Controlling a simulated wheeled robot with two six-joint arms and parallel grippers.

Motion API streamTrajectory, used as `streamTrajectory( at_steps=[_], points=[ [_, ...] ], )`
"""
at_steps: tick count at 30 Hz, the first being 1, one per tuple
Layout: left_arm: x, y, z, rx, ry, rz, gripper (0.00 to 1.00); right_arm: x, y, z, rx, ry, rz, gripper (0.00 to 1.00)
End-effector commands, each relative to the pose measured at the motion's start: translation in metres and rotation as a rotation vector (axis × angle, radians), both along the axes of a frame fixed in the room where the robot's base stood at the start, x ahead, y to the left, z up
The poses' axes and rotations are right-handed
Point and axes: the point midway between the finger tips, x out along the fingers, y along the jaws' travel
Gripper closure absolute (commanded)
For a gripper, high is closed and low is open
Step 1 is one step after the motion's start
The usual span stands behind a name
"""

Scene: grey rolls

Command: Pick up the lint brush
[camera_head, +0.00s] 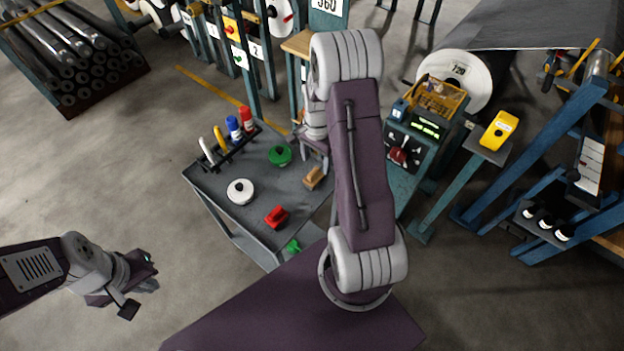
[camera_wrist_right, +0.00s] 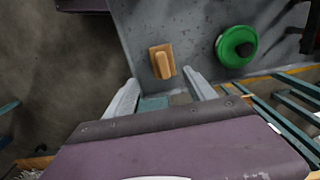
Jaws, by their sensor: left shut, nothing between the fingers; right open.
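The lint brush looks like a small tan wooden block with a raised grip. It lies on the grey cart top near its right edge in the head view (camera_head: 314,178). In the right wrist view the lint brush (camera_wrist_right: 163,62) lies just beyond the fingertips, roughly centred between them. My right gripper (camera_wrist_right: 161,80) is open and empty, pointing at the brush without visibly holding it. In the head view my right arm partly hides this gripper. My left gripper (camera_head: 143,284) is shut and empty, over the floor at the lower left, well away from the cart.
The cart top (camera_head: 225,185) also holds a green round item (camera_head: 280,155), a white round item (camera_head: 240,191), a red item (camera_head: 276,216) and a rack with several upright coloured handles (camera_head: 233,128). A small green item (camera_head: 293,246) is at the front edge. Machine stands (camera_head: 410,155) stand to the right.

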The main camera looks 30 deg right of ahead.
Motion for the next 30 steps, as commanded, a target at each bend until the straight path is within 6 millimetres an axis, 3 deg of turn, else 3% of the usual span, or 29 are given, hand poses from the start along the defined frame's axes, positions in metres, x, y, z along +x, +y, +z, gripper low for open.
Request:
streamTrajectory(
  at_steps=[6, 13, 21, 28, 29, 30],
  points=[
    [0.000, 0.000, 0.001, 0.000, 0.000, 0.000, 1.00, 0.000, 0.001, -0.030, 0.001, 0.002, 0.002, 0.36],
    [0.000, 0.000, 0.001, 0.000, 0.000, 0.000, 1.00, 0.000, 0.001, -0.043, 0.001, 0.001, 0.003, 0.36],
    [0.000, 0.000, 0.002, 0.000, 0.000, 0.000, 1.00, 0.002, 0.001, -0.086, 0.001, 0.001, 0.003, 0.36],
    [0.000, 0.000, 0.002, 0.000, 0.000, 0.000, 1.00, 0.002, 0.001, -0.090, 0.000, 0.000, 0.003, 0.36],
    [0.000, 0.000, 0.002, 0.000, 0.000, 0.000, 1.00, 0.002, 0.001, -0.090, 0.000, 0.000, 0.003, 0.39],
    [0.000, 0.000, 0.002, 0.000, 0.000, 0.000, 1.00, 0.002, 0.001, -0.090, 0.000, 0.000, 0.003, 0.50]
  ],
)
